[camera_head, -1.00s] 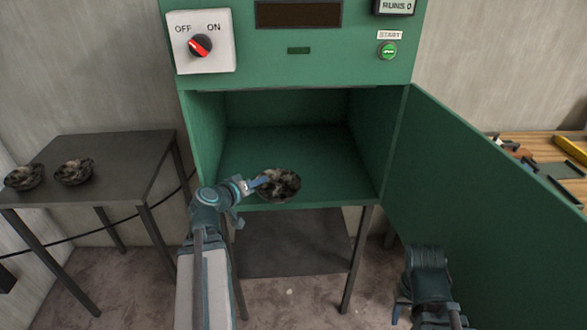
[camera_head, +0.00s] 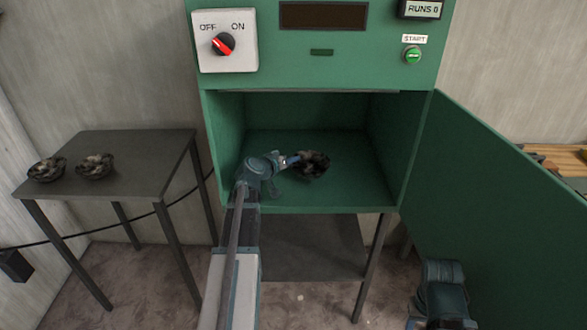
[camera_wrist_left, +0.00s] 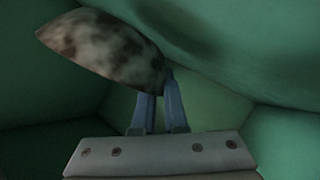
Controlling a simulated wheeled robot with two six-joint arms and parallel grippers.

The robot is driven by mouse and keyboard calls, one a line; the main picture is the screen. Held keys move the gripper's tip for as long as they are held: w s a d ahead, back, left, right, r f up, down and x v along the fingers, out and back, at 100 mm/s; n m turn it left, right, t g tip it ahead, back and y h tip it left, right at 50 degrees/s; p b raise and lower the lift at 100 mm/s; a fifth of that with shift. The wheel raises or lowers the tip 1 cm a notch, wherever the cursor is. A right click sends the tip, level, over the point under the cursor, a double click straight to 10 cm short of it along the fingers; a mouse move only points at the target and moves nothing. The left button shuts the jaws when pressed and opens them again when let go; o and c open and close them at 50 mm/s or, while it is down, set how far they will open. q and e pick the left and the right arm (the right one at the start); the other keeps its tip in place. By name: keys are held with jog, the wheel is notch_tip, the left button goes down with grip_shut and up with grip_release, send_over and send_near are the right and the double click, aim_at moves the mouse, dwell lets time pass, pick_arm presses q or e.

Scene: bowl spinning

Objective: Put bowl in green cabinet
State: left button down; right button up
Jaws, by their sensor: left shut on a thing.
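The green cabinet (camera_head: 225,125) stands open in the middle of the head view, its door (camera_head: 490,190) swung out to the right. My left gripper (camera_head: 293,161) reaches inside the cabinet and is shut on the rim of a dark mottled bowl (camera_head: 313,167). The bowl is within the cabinet opening, over its floor; I cannot tell whether it touches the floor. In the left wrist view the bowl (camera_wrist_left: 105,45) shows tilted at the fingertips (camera_wrist_left: 158,95), with green walls around it. My right arm shows at the lower right of the head view; its fingertips are out of sight.
Two more mottled bowls (camera_head: 47,169) (camera_head: 95,166) sit on a dark side table (camera_head: 120,190) at the left. A switch panel (camera_head: 224,41) and a green start button (camera_head: 412,55) are above the opening. A wooden bench (camera_head: 560,160) stands behind the door.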

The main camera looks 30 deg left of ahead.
aim_at(293, 176)
pick_arm(q)
jog(key=shift+w, duration=0.25)
jog(key=f+b, duration=0.4)
jog(key=shift+w+a, duration=0.15)
jog(key=shift+w, duration=0.25)
jog(key=shift+r, duration=0.2)
jog(key=shift+f, duration=0.15)
jog(key=c, duration=1.4)
grip_release()
jog(key=o, duration=0.4)
jog(key=shift+o, duration=0.2)
